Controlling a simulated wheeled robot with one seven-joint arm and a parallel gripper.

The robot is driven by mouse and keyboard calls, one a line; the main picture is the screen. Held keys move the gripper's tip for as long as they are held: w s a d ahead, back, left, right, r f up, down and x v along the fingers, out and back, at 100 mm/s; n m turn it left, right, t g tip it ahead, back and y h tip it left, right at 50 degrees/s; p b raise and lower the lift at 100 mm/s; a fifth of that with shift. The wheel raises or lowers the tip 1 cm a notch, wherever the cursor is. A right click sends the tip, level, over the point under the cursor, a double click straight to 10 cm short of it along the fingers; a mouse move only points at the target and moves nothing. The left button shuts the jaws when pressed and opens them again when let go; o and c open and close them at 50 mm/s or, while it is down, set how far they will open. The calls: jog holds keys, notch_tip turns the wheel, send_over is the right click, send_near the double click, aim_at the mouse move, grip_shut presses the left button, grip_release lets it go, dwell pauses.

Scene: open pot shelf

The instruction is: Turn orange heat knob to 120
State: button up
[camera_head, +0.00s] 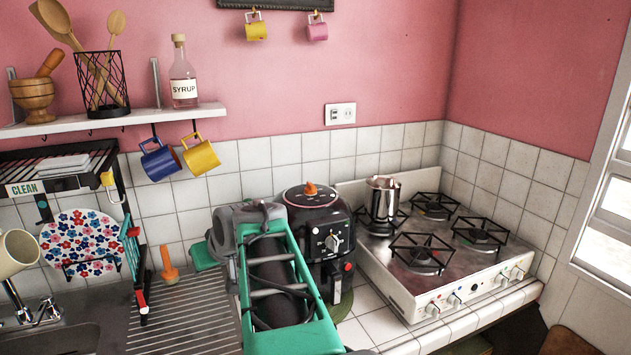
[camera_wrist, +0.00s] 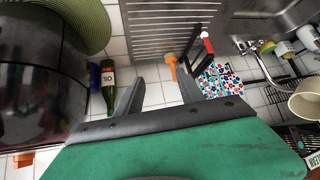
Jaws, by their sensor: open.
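An orange knob (camera_head: 310,188) sits on top of a black air fryer (camera_head: 318,221), which stands left of the stove. A silver dial with a white pointer is on the fryer's front; its markings are too small to read. The fryer's dark body (camera_wrist: 45,75) fills the left of the wrist view. My gripper (camera_wrist: 160,75) is open and empty, beside the fryer, with its fingers apart. In the head view my green arm covers the fryer's left side, and the fingers are hidden.
A stove (camera_head: 440,245) carries a silver moka pot (camera_head: 382,200) right of the fryer. A green oil bottle (camera_wrist: 109,92) stands near my left finger in the wrist view. A shelf (camera_head: 110,122) with hanging mugs and a dish rack (camera_head: 128,205) are at left.

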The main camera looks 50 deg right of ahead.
jog(key=d+r+m+t+h, duration=0.15)
jog(key=d+r, duration=0.25)
jog(key=d, duration=0.9)
jog(key=m+t+h+p, duration=0.1)
jog(key=m+h, duration=0.1)
jog(key=h, duration=0.2)
send_near(312, 184)
jog(key=x, duration=0.3)
jog(key=shift+f, duration=0.15)
jog(key=p+x, duration=0.3)
jog(key=x, duration=0.3)
jog(key=shift+w+d, duration=0.15)
jog(key=shift+w, duration=0.3)
jog(key=shift+w+d+f+t, duration=0.2)
jog(key=shift+w+f+t, duration=0.05)
jog(key=shift+w, duration=0.05)
grip_shut()
